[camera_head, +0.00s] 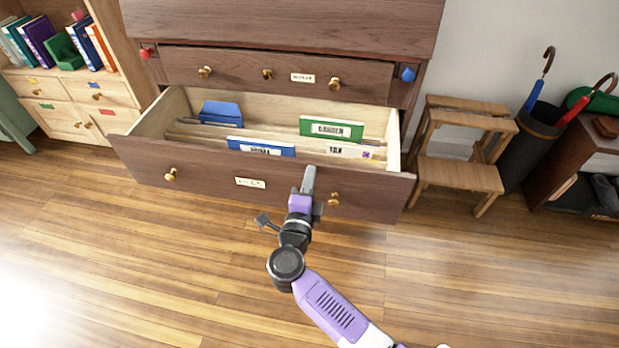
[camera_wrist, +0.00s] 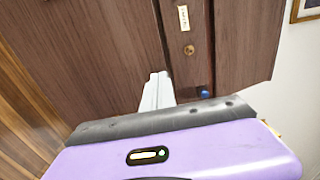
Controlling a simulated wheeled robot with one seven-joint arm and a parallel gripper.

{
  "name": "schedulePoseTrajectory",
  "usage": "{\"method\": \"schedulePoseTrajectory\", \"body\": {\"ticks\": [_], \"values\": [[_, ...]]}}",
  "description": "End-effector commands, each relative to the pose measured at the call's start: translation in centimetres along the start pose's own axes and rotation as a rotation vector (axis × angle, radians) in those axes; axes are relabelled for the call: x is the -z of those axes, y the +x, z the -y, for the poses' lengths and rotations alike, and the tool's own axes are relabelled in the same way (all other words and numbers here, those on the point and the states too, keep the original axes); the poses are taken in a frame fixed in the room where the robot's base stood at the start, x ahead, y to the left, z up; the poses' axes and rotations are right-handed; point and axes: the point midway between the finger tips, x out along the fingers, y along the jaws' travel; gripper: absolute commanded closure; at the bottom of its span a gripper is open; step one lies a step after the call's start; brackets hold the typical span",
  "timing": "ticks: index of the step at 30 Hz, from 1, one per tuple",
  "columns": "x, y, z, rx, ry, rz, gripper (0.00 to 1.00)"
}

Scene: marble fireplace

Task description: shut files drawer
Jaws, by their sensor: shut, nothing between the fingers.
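The files drawer (camera_head: 220,182) is the wide lower drawer of a dark wood cabinet (camera_head: 290,22), and it stands pulled out. Hanging files fill it, with a blue tab (camera_head: 260,147), a green tab (camera_head: 331,129) and a blue folder (camera_head: 221,112) on top. Its front has two brass knobs and a white label (camera_head: 250,183). My gripper (camera_head: 308,176) is shut and empty, close to the drawer front between the label and the right knob (camera_head: 333,199). I cannot tell whether it touches. In the wrist view its closed fingers (camera_wrist: 157,90) point at dark wood.
A narrower drawer (camera_head: 280,72) above is shut. A wooden step stool (camera_head: 462,150) stands right of the open drawer, with an umbrella stand (camera_head: 532,135) and a low cabinet (camera_head: 575,165) beyond. A bookcase (camera_head: 80,85) stands at left. The wooden floor (camera_head: 130,255) in front is clear.

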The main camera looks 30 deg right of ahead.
Motion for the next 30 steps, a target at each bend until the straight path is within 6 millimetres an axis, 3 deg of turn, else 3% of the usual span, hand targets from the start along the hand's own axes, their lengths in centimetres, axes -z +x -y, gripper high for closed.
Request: {"method": "schedulePoseTrajectory", "body": {"ticks": [8,30], "values": [[0.0,3.7,0.2,0.003,0.001,-0.001,1.00],[-0.1,17.7,-0.2,0.002,0.002,-0.002,1.00]]}}
